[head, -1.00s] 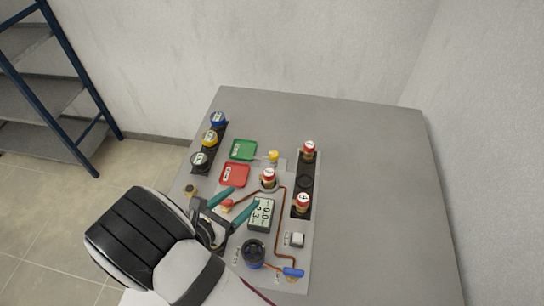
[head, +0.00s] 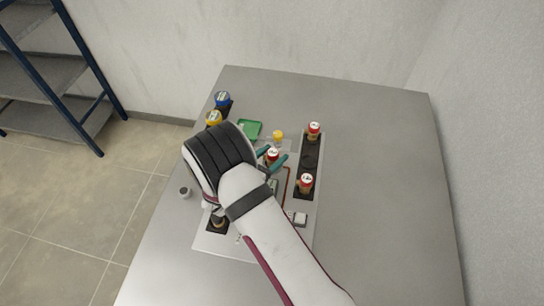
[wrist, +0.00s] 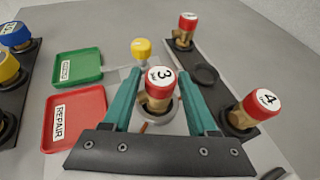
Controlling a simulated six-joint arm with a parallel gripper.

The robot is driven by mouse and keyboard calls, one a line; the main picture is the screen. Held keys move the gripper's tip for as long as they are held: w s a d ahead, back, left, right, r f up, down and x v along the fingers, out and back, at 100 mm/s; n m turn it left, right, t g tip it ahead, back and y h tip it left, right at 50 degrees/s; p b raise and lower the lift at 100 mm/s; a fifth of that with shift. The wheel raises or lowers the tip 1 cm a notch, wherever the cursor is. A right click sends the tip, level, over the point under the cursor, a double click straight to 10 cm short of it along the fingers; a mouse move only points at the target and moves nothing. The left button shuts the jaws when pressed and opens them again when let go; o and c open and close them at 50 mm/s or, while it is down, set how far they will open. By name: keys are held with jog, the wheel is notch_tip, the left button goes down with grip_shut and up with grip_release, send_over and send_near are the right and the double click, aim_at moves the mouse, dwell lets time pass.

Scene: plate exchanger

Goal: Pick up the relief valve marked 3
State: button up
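The relief valve marked 3 (wrist: 160,88) has a red and white cap on a brass body and stands upright on the panel. In the head view its cap (head: 272,154) shows beyond my wrist. My gripper (wrist: 159,75) is open, with one teal finger on each side of the valve. A gap shows between each finger and the valve, and the valve's foot is partly hidden. In the head view only the fingertips (head: 274,158) show.
A valve marked 4 (wrist: 259,106) and another red-capped valve (wrist: 186,32) stand right in a black rack with an empty socket (wrist: 206,73). A yellow knob (wrist: 141,48) is close behind. Red REPAIR tray (wrist: 75,112) and green tray (wrist: 78,66) lie left.

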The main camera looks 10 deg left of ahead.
grip_shut()
